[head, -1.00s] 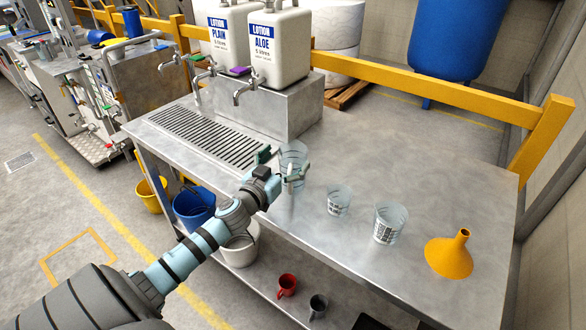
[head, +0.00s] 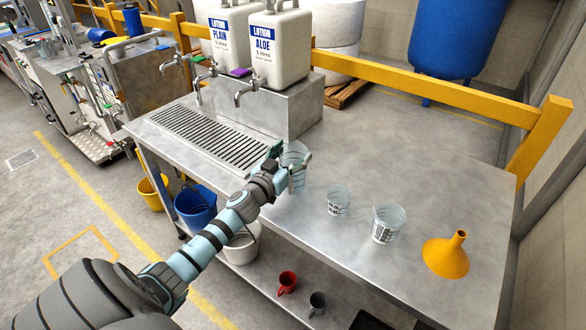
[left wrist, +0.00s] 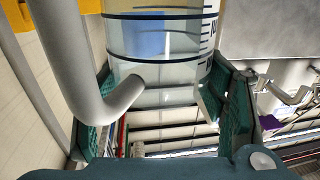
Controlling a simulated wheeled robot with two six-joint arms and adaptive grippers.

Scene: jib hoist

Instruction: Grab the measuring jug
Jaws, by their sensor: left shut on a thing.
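A clear measuring jug (head: 294,153) with dark graduation marks is upright at the steel table, right of the drain grille. My left gripper (head: 290,160) is shut on it, with one finger on each side. In the left wrist view the jug (left wrist: 160,45) fills the space between the green finger pads, and a pale curved handle (left wrist: 75,60) shows on its left. I cannot tell whether its base touches the table. My right gripper is out of view.
On the steel table (head: 440,180) stand a small clear beaker (head: 338,201), a larger one (head: 388,224) and a yellow funnel (head: 446,256). Lotion containers with taps (head: 245,88) stand behind the grille. The table's back right is clear. Buckets and mugs sit below.

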